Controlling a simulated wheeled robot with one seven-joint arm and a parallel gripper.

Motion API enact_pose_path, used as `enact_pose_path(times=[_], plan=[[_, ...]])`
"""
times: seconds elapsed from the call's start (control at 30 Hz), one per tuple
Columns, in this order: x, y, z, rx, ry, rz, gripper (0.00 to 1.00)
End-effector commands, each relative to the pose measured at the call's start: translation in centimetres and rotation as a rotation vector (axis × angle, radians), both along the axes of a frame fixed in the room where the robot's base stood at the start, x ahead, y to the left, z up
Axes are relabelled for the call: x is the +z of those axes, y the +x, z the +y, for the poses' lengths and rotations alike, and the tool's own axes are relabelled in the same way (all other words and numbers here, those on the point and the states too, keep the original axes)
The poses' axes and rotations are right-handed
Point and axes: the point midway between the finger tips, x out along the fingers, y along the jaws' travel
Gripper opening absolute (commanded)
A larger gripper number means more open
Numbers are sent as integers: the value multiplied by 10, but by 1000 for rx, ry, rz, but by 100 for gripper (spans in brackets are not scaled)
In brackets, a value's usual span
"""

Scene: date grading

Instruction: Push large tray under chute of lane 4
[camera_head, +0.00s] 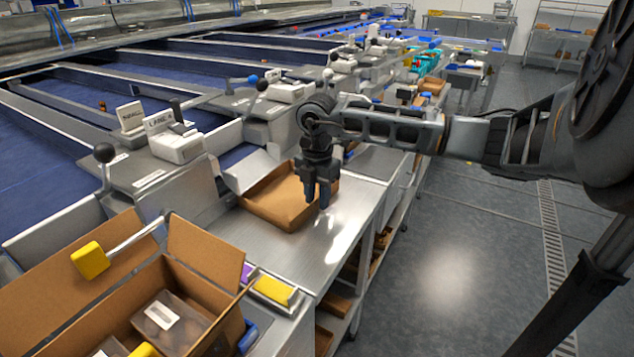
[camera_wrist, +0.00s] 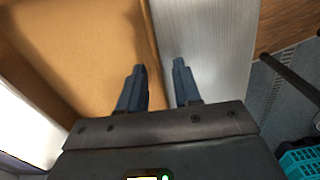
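A shallow brown cardboard tray (camera_head: 262,207) lies on the steel bench, close to a metal chute (camera_head: 205,190) on its left. My gripper (camera_head: 318,203) points down at the tray's right edge. In the wrist view, the two fingers (camera_wrist: 158,85) are apart with nothing shut between them. The tray's edge (camera_wrist: 151,45) runs up through the gap: the left finger is over the tray, the right one over the bare bench. I cannot tell whether either finger touches the tray. A white lane sign (camera_head: 160,122) stands by the chute; its lettering is too small to read surely.
The steel bench (camera_head: 325,240) is bare in front of the tray. A large open carton (camera_head: 205,262) with smaller packs stands at the lower left, beside a yellow block (camera_head: 272,289). Black-knobbed levers (camera_head: 104,153) rise by the lanes. Open floor (camera_head: 450,270) lies right.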

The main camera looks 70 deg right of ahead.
Motion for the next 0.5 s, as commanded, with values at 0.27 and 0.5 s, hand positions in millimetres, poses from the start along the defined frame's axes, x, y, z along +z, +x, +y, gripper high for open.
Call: enact_pose_path(times=[0.27,0.5], plan=[[-9,0,0,1,0,-1,33],[-9,0,0,1,0,-1,25]])
